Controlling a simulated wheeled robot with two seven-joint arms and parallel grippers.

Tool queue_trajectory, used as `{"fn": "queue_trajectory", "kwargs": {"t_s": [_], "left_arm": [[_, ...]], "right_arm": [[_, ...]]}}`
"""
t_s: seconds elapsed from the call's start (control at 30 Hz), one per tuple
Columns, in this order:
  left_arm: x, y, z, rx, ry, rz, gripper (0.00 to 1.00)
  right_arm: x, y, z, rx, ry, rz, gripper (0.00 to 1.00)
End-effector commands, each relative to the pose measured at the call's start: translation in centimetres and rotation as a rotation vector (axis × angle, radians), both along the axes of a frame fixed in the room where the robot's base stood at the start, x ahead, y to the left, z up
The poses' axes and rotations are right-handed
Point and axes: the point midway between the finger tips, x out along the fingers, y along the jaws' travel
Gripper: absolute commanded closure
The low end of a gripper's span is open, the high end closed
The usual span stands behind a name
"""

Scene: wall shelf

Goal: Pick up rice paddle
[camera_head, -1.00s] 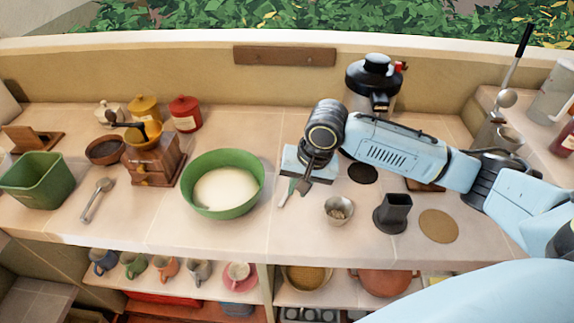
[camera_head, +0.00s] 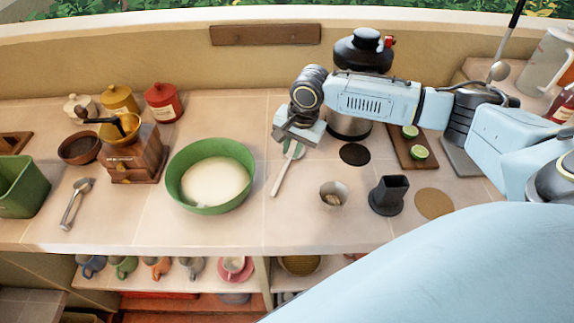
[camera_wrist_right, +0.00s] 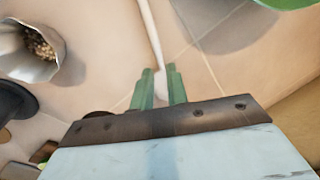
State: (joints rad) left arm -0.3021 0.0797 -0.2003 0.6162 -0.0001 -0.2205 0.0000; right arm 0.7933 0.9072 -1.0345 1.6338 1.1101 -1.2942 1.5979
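The rice paddle (camera_head: 281,178) lies on the tiled counter, right of the green bowl. Its pale handle points toward the counter's front, and its wide end is partly hidden under my right gripper (camera_head: 297,146). In the right wrist view the paddle's pale handle (camera_wrist_right: 151,32) runs down between the green fingertips of my right gripper (camera_wrist_right: 160,88). The fingers stand close on both sides of the paddle. I cannot tell whether they press on it. My left gripper is in neither view.
The green bowl (camera_head: 174,177) of white contents stands left of the paddle. A small metal cup (camera_head: 333,194) and a dark holder (camera_head: 389,195) stand to the right. A kettle-like pot (camera_head: 350,122) and a board with cut limes (camera_head: 402,151) are behind. The counter's front middle is clear.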

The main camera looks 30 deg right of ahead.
Motion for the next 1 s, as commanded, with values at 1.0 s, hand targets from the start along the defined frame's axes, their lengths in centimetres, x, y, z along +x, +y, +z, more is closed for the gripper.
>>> {"fn": "queue_trajectory", "kwargs": {"t_s": [1.0], "left_arm": [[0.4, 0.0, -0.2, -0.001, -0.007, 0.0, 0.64]], "right_arm": [[0.5, 0.6, -4.7, 0.0, -0.001, 0.002, 1.0]]}}
